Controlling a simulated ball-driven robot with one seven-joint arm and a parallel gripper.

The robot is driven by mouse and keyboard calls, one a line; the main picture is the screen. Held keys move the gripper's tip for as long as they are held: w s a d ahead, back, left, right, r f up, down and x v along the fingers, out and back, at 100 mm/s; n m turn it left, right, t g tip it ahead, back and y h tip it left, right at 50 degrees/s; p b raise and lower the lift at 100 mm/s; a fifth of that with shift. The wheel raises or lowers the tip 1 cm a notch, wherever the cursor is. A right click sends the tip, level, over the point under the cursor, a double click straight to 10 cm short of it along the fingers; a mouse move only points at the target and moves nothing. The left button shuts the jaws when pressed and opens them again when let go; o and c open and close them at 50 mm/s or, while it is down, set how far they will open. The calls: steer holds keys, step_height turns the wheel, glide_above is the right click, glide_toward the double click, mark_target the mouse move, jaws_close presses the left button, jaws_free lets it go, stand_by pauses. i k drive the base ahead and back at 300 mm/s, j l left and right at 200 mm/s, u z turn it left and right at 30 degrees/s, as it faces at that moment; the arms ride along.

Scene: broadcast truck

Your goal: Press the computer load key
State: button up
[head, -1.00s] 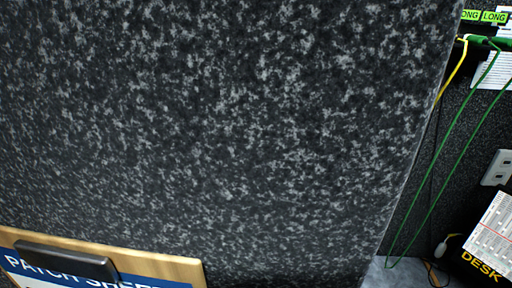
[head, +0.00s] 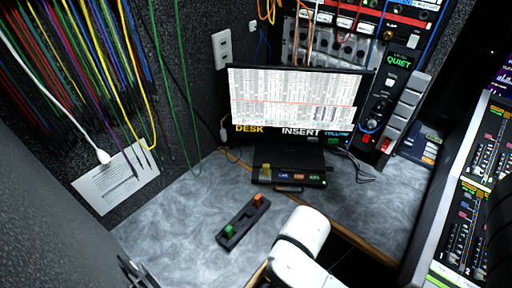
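A low black key panel (head: 289,177) lies on the grey counter in front of the monitor, with a row of small coloured keys. Its key labels are too small to read, so I cannot tell which is the computer load key. The monitor (head: 295,100) shows a sheet with a red line and the words DESK, INSERT and YELLOW along its base. A white link of my arm (head: 302,232) rises from the bottom edge, over the counter. I cannot make out my gripper for sure. Dark grey narrow pieces show at the bottom left; what they are is unclear.
A black switch box (head: 243,222) with a green and an orange lever lies on the counter (head: 185,220). A black QUIET unit (head: 388,105) stands right of the monitor. A mixing console (head: 470,210) fills the right. Patch cables hang at left. The counter's left part is clear.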

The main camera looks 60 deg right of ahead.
mark_target(282, 175)
steer(key=z, duration=1)
